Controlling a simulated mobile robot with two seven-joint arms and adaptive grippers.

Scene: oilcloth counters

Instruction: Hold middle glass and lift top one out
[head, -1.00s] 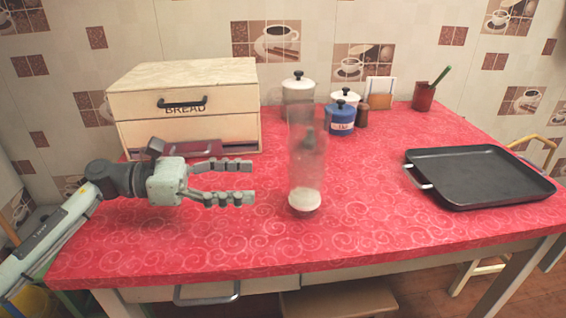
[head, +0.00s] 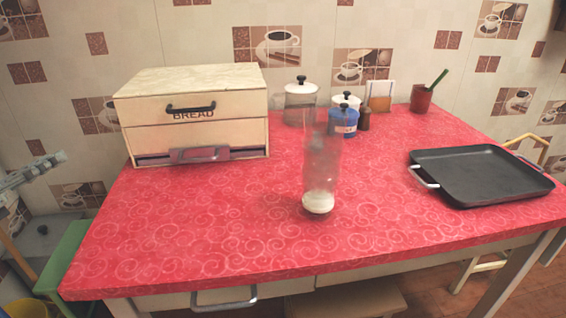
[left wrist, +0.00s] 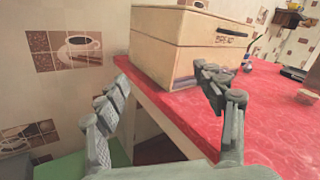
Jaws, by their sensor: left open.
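A tall, narrow stack of clear glasses (head: 321,165) stands upright near the middle of the red counter, with something white at its base. The separate glasses are hard to tell apart, so I cannot make out the top and middle ones. My left gripper (head: 42,170) is at the left edge of the head view, beyond the counter's left end and far from the stack. In the left wrist view my left gripper (left wrist: 164,80) is open with nothing between its fingers. My right gripper is in neither current view.
A bread box (head: 190,112) stands at the back left. A black pan (head: 480,176) lies at right. The front-left of the counter (head: 190,225) is clear.

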